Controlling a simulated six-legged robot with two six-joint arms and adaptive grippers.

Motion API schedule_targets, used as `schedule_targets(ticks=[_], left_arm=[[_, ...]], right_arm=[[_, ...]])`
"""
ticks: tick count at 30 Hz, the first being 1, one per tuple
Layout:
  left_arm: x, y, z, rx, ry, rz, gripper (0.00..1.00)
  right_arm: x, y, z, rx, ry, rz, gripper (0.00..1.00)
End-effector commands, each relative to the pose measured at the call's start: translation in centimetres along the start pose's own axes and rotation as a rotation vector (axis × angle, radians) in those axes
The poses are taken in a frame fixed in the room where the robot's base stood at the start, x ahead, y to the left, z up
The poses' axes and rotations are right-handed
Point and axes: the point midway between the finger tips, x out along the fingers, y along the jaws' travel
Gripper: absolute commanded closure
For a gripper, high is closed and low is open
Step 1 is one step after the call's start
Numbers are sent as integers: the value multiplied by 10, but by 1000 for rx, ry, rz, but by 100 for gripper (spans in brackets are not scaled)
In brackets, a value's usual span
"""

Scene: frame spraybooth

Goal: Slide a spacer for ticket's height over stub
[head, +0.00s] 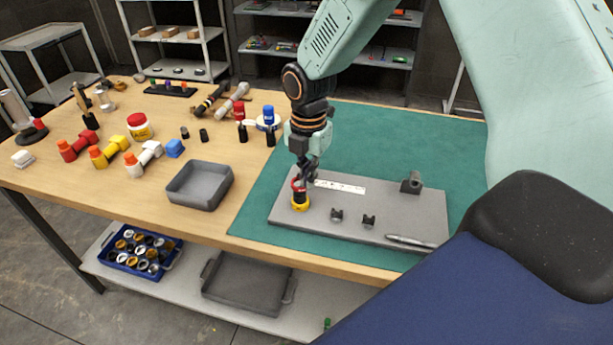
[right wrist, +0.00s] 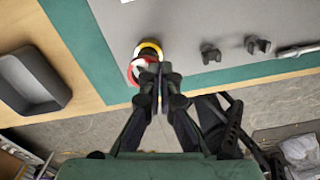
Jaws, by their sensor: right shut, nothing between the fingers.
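The ticket is likely the white marked strip (head: 340,187) lying on the grey plate (head: 400,207). A short stack stands on the plate's left part, with a yellow ring (head: 300,207) low, a dark middle and a red ring (head: 298,184) on top. The right wrist view shows the yellow ring (right wrist: 150,46) and the red ring (right wrist: 134,74), slightly offset. The stub itself is hidden or not clear. My right gripper (head: 306,176) is shut and empty, its fingertips right at the red ring; I cannot tell whether they touch. My left gripper is not in view.
A grey tray (head: 200,185) stands left of the green mat (head: 440,140). Coloured fittings crowd the table's left.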

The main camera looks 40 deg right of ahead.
Motion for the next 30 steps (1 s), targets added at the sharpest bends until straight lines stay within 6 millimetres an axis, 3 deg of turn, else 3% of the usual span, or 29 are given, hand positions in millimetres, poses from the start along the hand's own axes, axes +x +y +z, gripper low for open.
schedule_targets(ticks=[7,30], left_arm=[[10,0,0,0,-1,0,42],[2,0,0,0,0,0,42]], right_arm=[[9,2,0,-1,0,0,100],[8,-1,2,-1,0,-1,100]])
